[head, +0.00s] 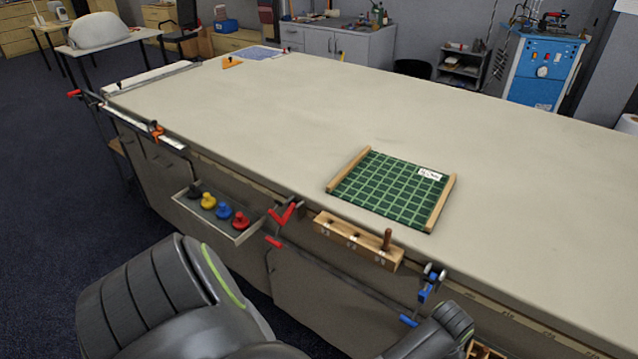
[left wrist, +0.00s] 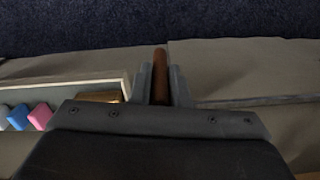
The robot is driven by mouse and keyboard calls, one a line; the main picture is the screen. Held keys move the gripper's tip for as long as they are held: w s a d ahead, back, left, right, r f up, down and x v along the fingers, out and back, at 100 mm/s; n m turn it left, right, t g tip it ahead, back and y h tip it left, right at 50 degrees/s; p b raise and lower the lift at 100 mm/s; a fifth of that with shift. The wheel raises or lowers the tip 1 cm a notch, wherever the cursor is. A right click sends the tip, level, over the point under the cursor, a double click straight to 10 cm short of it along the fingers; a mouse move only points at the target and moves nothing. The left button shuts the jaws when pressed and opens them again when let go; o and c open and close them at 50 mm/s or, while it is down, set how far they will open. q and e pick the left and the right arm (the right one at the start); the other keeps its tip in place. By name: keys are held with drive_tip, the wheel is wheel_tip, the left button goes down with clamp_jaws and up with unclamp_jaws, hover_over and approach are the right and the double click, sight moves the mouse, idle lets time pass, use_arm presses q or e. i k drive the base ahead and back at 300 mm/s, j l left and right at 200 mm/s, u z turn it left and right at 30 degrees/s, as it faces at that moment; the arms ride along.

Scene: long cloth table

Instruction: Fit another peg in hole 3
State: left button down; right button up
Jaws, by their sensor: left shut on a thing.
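A wooden block (head: 345,236) with a row of holes is fixed along the table's near edge in the head view. One dark brown peg (head: 387,239) stands upright at its right end; the left and middle holes look empty. The small marks on its front are too small to read surely. In the left wrist view my left gripper (left wrist: 161,72) is shut on a brown peg (left wrist: 160,64), which points away between the fingers. The left gripper is out of sight in the head view. My right gripper is not in view.
A green gridded board (head: 390,190) with wooden side strips lies behind the block. Red (head: 283,215) and blue (head: 428,285) clamps flank the block. A tray (head: 240,238) with coloured knobs hangs left. A wooden box (head: 484,350) shows at bottom right. The tabletop (head: 270,125) is mostly clear.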

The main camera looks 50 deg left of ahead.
sight(363, 243)
drive_tip(key=k+j, duration=0.1)
drive_tip(key=j, duration=0.35)
drive_tip(key=k+j, duration=0.1)
drive_tip(key=j, duration=0.4)
drive_tip(key=k+j, duration=0.1)
drive_tip(key=j, duration=0.35)
drive_tip(key=k+j, duration=0.1)
drive_tip(key=j, duration=0.4)
